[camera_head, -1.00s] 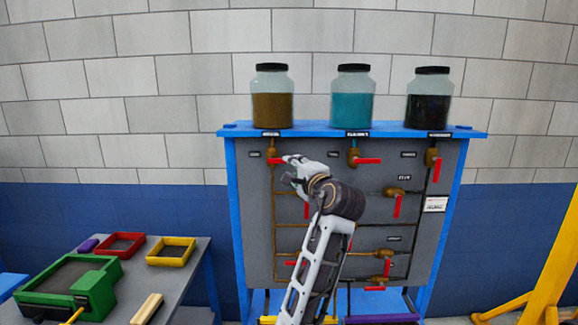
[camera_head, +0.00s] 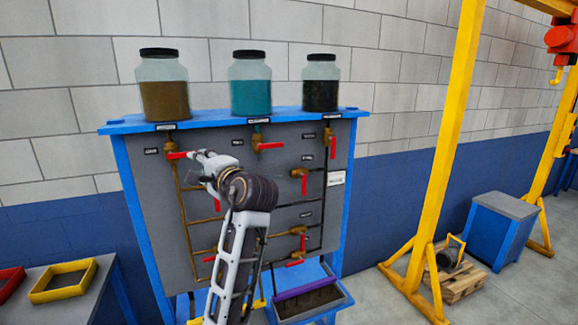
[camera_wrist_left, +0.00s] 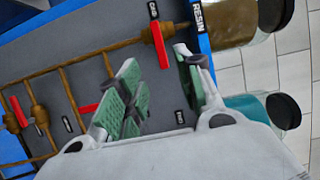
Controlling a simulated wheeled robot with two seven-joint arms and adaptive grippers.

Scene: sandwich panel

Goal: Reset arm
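My left gripper (camera_head: 197,158) is raised in front of the valve panel (camera_head: 160,220), close to the red handle (camera_head: 176,156) of the top left valve. The left wrist view shows its two green-padded fingers (camera_wrist_left: 162,88) apart with nothing between them. The same red handle (camera_wrist_left: 160,46) lies just beyond the fingertips there, and I cannot tell whether they touch it. My left forearm covers part of the lower pipes. My right gripper is in neither current view.
Jars of brown (camera_head: 164,100), teal (camera_head: 251,97) and black (camera_head: 320,95) contents stand on the panel's blue top shelf. A yellow frame (camera_head: 440,130) stands to the right. A side table with a yellow tray (camera_head: 62,283) is at lower left. Open floor lies between panel and frame.

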